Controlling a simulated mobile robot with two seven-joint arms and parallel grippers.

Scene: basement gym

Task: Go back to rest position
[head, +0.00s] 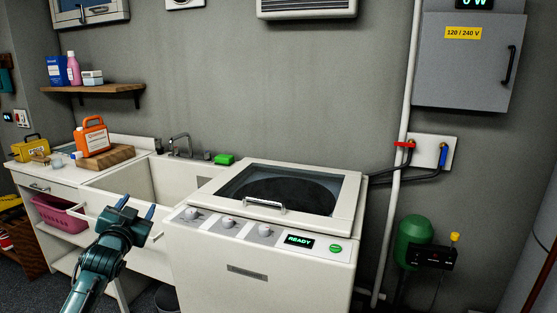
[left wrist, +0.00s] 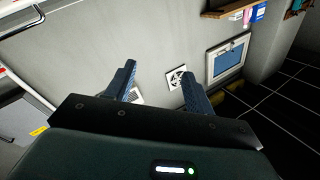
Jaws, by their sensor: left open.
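My left gripper (head: 137,208) is dark teal with blue fingers and comes in from the lower left of the head view. It is open and empty, in front of the sink and to the left of the white washing machine (head: 262,272). In the left wrist view its two fingers (left wrist: 160,85) stand apart with nothing between them. Behind them that view shows the wall, with a small vent and a blue-paned cabinet. My right gripper is in neither view.
The washer's glass lid is shut, and its display reads READY. An orange jug (head: 92,138) stands on a wooden board on the left counter. A pink basket (head: 58,214) sits below. A green tank (head: 413,240) stands right of the washer. A wall shelf (head: 95,90) hangs at left.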

